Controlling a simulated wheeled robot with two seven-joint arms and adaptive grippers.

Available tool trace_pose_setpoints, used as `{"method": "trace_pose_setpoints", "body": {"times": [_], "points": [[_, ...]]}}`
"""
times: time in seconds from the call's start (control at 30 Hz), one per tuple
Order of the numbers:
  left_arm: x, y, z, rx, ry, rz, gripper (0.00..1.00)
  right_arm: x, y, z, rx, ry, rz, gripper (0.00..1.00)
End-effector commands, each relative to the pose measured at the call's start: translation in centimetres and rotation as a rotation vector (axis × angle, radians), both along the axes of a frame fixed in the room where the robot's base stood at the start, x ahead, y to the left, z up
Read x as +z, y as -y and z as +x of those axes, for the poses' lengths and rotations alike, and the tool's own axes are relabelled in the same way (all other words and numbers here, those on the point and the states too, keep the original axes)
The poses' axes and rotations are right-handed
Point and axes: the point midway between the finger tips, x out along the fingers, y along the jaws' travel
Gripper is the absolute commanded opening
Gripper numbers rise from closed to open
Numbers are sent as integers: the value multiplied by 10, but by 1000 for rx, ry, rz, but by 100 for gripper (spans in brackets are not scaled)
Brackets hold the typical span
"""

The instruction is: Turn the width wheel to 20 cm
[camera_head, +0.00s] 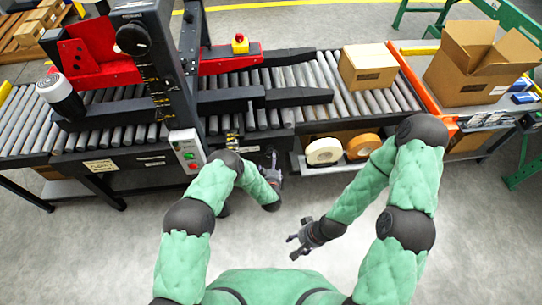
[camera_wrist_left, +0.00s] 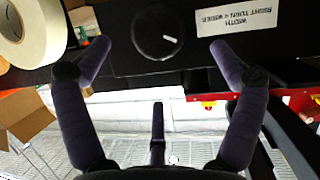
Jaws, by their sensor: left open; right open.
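The width wheel (camera_wrist_left: 158,35) is a round black knob with a short white mark, on a dark panel at the top of the left wrist view. A white label (camera_wrist_left: 237,17) beside it reads upside down, about width and right turn. My left gripper (camera_wrist_left: 160,48) is open, its fingers either side of the wheel with gaps, not visibly touching it. In the head view my left gripper (camera_head: 272,168) is at the machine's front edge; I cannot make out the wheel there. My right gripper (camera_head: 303,240) is open and empty over the floor.
A roller conveyor (camera_head: 310,75) carries a closed carton (camera_head: 367,68). Tape rolls (camera_head: 324,151) sit on a shelf below, right of my left gripper. A control box (camera_head: 187,150) with buttons stands left of it. An open carton (camera_head: 480,60) is at far right.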

Motion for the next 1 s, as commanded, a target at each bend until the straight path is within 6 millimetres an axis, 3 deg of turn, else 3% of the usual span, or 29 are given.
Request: {"method": "trace_pose_setpoints", "body": {"times": [0.3,0.5,0.9,0.93,1.0], "points": [[-25,-1,52,0,0,0,93,-25,0,0,0,0,0,59],[-31,-1,73,0,-1,-1,93,-33,0,0,0,0,0,59],[-32,-1,79,-1,-3,0,93,-34,0,0,0,0,0,59],[-32,-1,79,-1,-3,0,90,-34,0,0,0,0,0,59],[-32,-1,79,-1,-3,0,70,-34,0,0,0,0,0,59]]}}
